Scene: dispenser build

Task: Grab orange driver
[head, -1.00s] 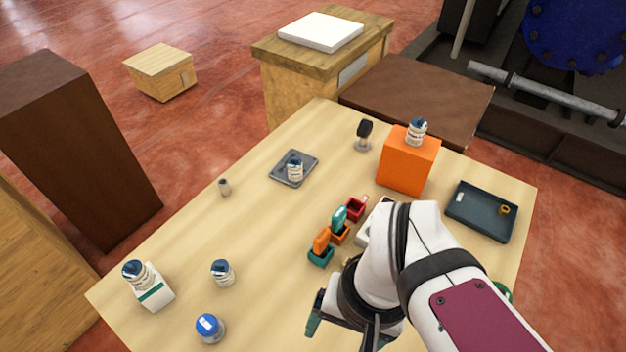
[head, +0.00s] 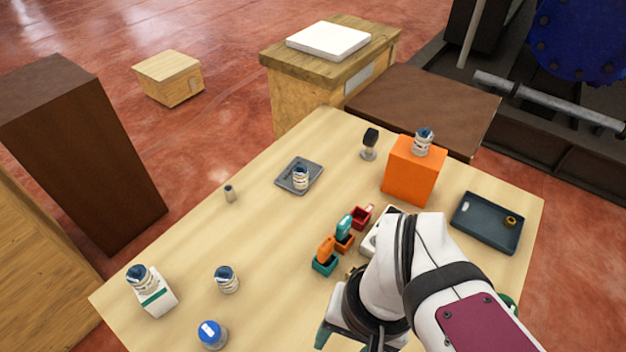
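The orange driver (head: 326,248) stands upright in a small teal holder (head: 325,267) near the middle of the table. Beside it, a teal driver (head: 344,227) stands in an orange holder (head: 344,243), and a red holder (head: 362,217) sits behind that. My gripper (head: 343,341) is at the bottom edge of the head view, nearer the camera than the orange driver and apart from it. One green fingertip shows; the rest is cut off or hidden behind my arm, so its opening cannot be told.
A white device (head: 381,236) is partly hidden by my arm, right of the holders. An orange box (head: 413,175) with a bottle on top and a dark tray (head: 461,219) stand further right. Several bottles stand at the left.

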